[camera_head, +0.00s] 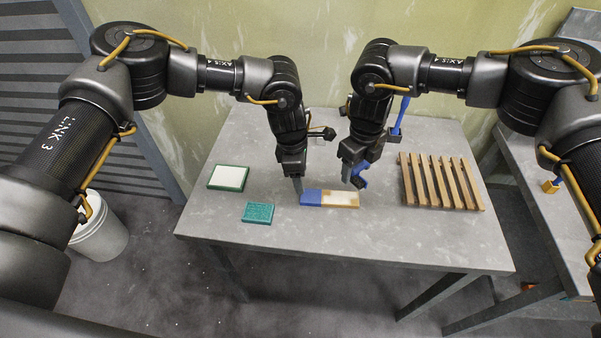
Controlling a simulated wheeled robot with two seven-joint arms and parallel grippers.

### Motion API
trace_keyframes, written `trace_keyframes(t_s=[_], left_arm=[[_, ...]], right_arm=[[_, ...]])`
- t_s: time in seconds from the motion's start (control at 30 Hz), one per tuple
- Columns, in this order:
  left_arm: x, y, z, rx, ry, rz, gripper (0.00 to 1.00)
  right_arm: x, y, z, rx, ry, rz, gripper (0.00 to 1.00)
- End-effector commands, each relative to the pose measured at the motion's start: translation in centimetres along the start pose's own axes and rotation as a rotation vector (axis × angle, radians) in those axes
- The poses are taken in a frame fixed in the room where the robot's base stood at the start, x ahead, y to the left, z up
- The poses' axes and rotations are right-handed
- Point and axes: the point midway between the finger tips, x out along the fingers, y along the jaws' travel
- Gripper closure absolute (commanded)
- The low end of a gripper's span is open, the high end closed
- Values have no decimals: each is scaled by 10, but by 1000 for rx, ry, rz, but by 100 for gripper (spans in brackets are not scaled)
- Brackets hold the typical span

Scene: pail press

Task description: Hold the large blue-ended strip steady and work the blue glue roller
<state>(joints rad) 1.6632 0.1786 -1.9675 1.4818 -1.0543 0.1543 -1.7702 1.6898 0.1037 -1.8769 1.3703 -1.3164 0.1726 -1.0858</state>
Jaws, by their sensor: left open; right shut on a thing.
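The large strip (313,199) lies flat near the middle of the table, with a blue left end and a tan right part bearing a whitish patch. My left gripper (298,188) points down at the strip's blue end with its jaws open; whether it touches the strip is hard to tell. My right gripper (351,178) is shut on the blue glue roller (361,178), just above the strip's right part. The gripper and wrist hide much of the roller. I cannot tell whether the roller touches the strip.
A green-edged white pad (228,177) and a teal block (258,213) lie on the table (330,244) at left. A slatted wooden rack (441,182) is at right. A blue upright piece (400,115) shows behind my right wrist. The table's front is clear. A white pail (99,237) stands on the floor.

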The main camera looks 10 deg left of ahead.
Motion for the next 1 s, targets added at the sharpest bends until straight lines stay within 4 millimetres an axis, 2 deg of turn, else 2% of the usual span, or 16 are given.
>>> trace_keyframes(t_s=[0.27,0.7,0.97,1.0], left_arm=[[14,0,0,-1,-1,-2,40],[67,0,0,-2,-2,-2,40],[79,0,1,0,-3,0,40],[79,0,1,0,-3,1,45]], right_arm=[[0,0,0,0,0,0,60],[0,0,0,0,0,0,60],[0,0,0,0,0,0,60],[0,0,0,0,0,0,60]])
